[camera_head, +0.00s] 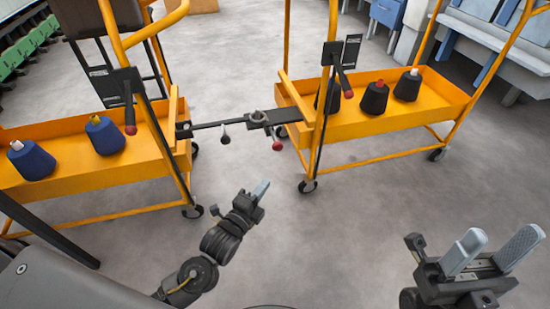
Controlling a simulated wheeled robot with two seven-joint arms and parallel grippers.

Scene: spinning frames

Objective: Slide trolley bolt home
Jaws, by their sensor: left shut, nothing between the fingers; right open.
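Two yellow trolleys stand a short way apart, one at the left (90,178) and one at the right (345,125). A dark coupling bar (215,125) spans the gap between them. A round ring-like fitting (257,117) sits on the flat plate at its right part. A small dark knob (225,139) hangs below the bar, and a red knob (277,145) hangs below the plate. I cannot tell which part is the bolt. My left gripper (262,188) is shut and empty, in front of and below the coupling. My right gripper (498,243) is open and empty at the lower right, apart from both trolleys.
Blue cones (105,136) stand in the left trolley and black cones (375,98) in the right one. Blue-grey machines (490,45) stand at the back right. The grey floor (340,235) in front is clear.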

